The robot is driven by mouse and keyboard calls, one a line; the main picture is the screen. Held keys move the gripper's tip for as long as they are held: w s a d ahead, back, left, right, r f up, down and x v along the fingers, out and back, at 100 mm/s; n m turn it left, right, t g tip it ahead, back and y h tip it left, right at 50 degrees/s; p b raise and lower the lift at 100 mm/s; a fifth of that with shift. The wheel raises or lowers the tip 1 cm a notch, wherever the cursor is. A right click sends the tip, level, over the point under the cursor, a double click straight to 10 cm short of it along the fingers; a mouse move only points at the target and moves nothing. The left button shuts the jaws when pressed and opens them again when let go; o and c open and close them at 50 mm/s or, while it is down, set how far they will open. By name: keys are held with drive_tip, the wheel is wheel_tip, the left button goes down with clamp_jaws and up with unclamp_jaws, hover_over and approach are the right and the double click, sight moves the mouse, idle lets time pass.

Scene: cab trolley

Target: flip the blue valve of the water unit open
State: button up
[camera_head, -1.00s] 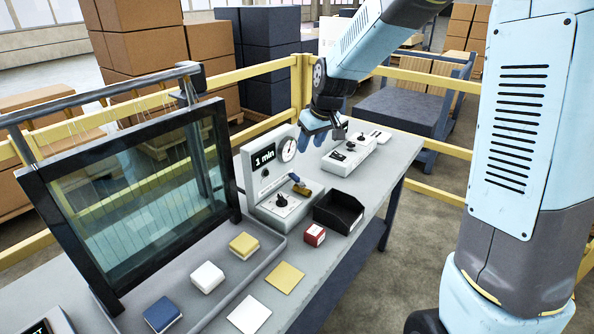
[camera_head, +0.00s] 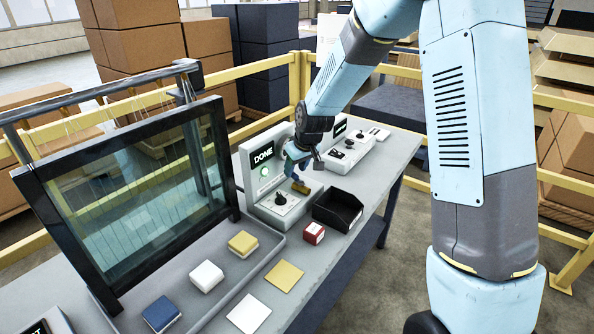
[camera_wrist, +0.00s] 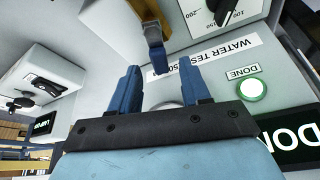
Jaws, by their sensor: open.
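The water unit (camera_head: 247,160) is a light grey box on the bench. Its display reads "DONE" and a green light glows below it. In the wrist view its panel (camera_wrist: 215,60) carries a "WATER TES…" label, a green light and part of a gauge. The valve shows there as a brass body (camera_wrist: 150,14) with a blue handle (camera_wrist: 158,60). My gripper (camera_wrist: 161,72) is open, its blue fingers on either side of the handle's end in the picture; contact cannot be told. In the head view my gripper (camera_head: 297,168) is just above the brass part (camera_head: 302,188).
A black open bin (camera_head: 338,211) and a red box (camera_head: 314,233) stand in front of the unit. A second unit with a dial (camera_head: 346,146) is behind it, right. A glass panel (camera_head: 130,190) rises at left above a tray with blue, white and yellow blocks.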

drive_tip(key=shift+x, duration=0.8)
drive_tip(key=shift+c, duration=0.4)
clamp_jaws()
